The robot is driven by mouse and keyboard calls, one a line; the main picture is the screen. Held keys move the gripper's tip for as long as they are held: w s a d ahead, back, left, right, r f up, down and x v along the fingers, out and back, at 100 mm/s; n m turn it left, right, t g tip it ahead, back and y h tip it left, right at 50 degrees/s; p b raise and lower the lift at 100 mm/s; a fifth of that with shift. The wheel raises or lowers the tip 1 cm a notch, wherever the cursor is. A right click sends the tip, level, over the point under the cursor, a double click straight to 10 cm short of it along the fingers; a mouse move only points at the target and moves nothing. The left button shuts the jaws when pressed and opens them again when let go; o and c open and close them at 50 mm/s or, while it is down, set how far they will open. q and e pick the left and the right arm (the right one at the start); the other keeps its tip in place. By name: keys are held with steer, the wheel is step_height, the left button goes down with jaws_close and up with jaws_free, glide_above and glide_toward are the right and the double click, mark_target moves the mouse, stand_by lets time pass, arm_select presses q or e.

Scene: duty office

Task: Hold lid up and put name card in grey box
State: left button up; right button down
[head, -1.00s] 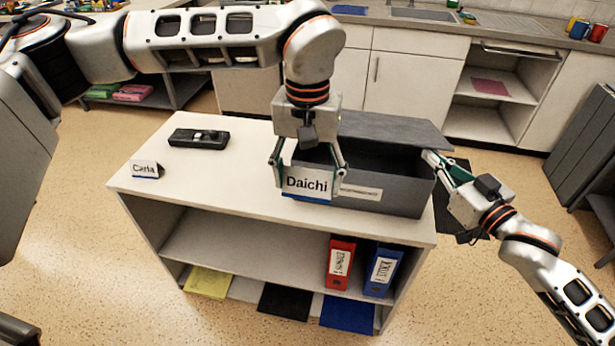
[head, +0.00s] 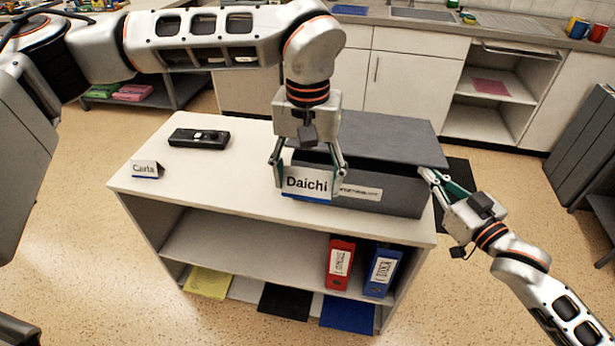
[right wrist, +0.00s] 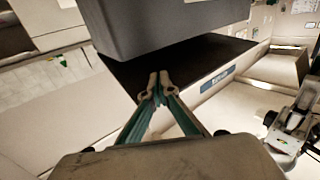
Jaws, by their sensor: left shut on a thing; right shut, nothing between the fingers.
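The grey box (head: 385,190) stands on the right part of the white cabinet top, a white label on its front. Its grey lid (head: 385,135) lies low over it; a narrow dark gap shows along the front edge, and the inside is hidden. My left gripper (head: 307,180) is shut on the white name card "Daichi" (head: 307,184), held upright before the box's left front. My right gripper (head: 428,175) is shut and empty at the box's right front corner, close to the lid's edge; I cannot tell whether it touches. Its closed fingertips show in the right wrist view (right wrist: 153,88).
A second name card, "Carla" (head: 146,169), and a black device (head: 199,139) stand on the cabinet's left. The cabinet top (head: 225,180) between them and the box is clear. Red (head: 340,262) and blue (head: 383,270) binders stand on the shelf below.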

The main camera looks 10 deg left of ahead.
mark_target(412, 186)
steer(key=shift+s+f, duration=0.15)
steer(key=shift+f, duration=0.75)
steer(key=shift+s+f, duration=0.1)
steer(key=shift+f, duration=0.75)
steer(key=shift+f, duration=0.15)
steer(key=shift+f, duration=1.6)
steer(key=s, duration=0.9)
